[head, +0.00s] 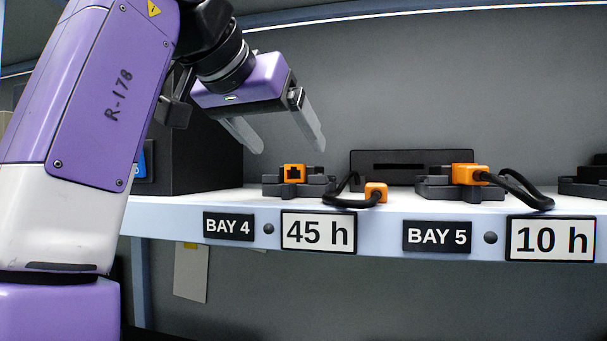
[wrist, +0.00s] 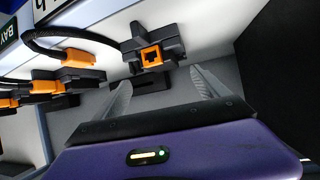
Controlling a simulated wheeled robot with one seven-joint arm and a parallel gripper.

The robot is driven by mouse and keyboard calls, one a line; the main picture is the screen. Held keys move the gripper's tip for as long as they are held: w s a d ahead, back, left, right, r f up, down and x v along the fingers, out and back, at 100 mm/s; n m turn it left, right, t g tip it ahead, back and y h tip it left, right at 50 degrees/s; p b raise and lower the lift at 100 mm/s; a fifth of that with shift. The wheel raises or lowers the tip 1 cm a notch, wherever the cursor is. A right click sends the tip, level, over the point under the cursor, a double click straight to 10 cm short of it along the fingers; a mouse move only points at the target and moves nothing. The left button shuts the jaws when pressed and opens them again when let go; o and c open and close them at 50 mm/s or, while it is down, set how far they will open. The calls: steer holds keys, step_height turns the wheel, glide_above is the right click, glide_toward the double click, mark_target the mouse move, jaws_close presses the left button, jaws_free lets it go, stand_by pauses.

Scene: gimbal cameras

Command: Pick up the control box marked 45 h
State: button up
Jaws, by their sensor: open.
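The control box marked 45 h (head: 293,173) is a low dark grey block with an orange socket facing front. It sits on the shelf above the BAY 4 and 45 h (head: 318,231) labels. In the wrist view the box (wrist: 152,56) is at upper centre, just beyond the fingertips. My gripper (head: 289,150) is open and empty, slightly above and behind the box in the head view. The fingers (wrist: 160,78) are apart in the wrist view, and neither appears to touch the box.
A loose orange plug (head: 375,192) on a black cable lies right of the box. The BAY 5 box (head: 440,187), labelled 10 h (head: 549,239), has an orange plug in it. A slotted black unit (head: 412,160) stands behind. A large dark case (head: 205,145) stands left.

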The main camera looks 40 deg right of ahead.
steer(key=p+x, duration=0.2)
steer(key=x, duration=0.4)
steer(key=shift+w+d, duration=0.1)
steer(key=shift+w, duration=0.05)
steer(key=shift+w+d+f+p, duration=0.15)
steer(key=shift+d+f+p, duration=0.15)
steer(key=shift+d, duration=0.1)
steer(key=c, duration=1.7)
